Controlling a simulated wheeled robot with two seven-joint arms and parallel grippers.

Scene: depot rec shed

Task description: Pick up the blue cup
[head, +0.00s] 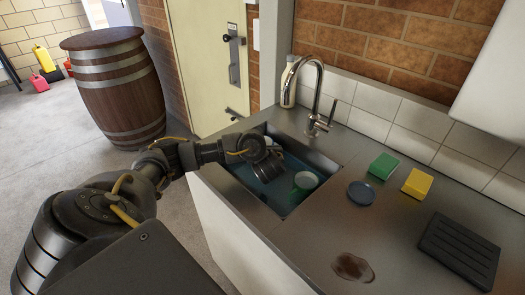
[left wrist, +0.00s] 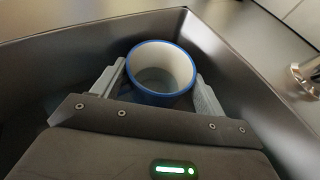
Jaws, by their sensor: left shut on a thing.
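The blue cup (left wrist: 162,72), with a blue rim and a pale inside, is upright between the two fingers of my left gripper (left wrist: 160,88) in the left wrist view. The fingers press on it from both sides. In the head view my left gripper (head: 273,160) reaches down into the sink (head: 262,206), and it mostly hides the blue cup. A green cup (head: 304,183) with a pale inside is in the sink just right of my left gripper. Whether the blue cup touches the sink bottom I cannot tell. My right gripper is not in view.
A tap (head: 314,100) and a pale bottle (head: 289,84) stand behind the sink. On the counter to the right are a blue round dish (head: 361,193), green (head: 384,166) and yellow (head: 417,184) sponges, a black rack (head: 459,251) and a brown spill (head: 352,267).

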